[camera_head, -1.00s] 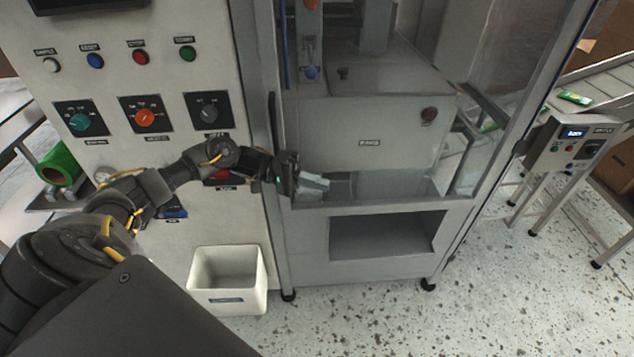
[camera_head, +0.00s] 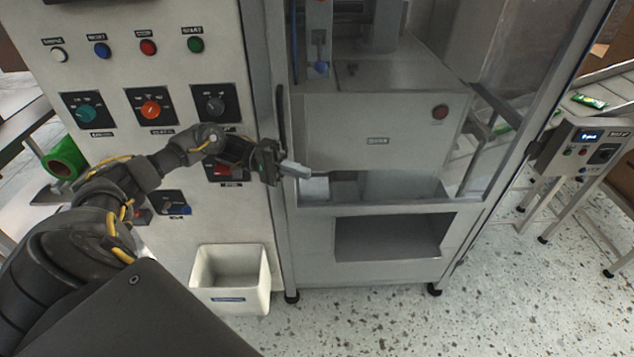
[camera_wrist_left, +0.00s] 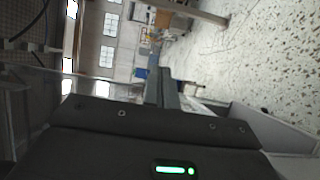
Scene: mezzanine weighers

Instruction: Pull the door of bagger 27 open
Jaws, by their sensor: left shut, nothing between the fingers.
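The door of the bagger (camera_head: 290,222) is a tall glazed panel in a grey metal frame, and it looks closed or nearly so. A dark upright handle (camera_head: 281,112) sits on its left edge. My left gripper (camera_head: 314,173) is shut and empty, its pale fingers pointing right across the lower left of the door, below the handle. I cannot tell whether it touches the door. In the left wrist view the shut fingers (camera_wrist_left: 160,88) point away from the handle, and the handle does not show. No number 27 is legible. My right gripper is not in view.
A control panel (camera_head: 120,70) with buttons and knobs stands left of the door. A white bin (camera_head: 232,300) is below it. A conveyor (camera_head: 615,88) and a small control box (camera_head: 575,150) stand at the right. Speckled floor (camera_head: 390,325) in front is clear.

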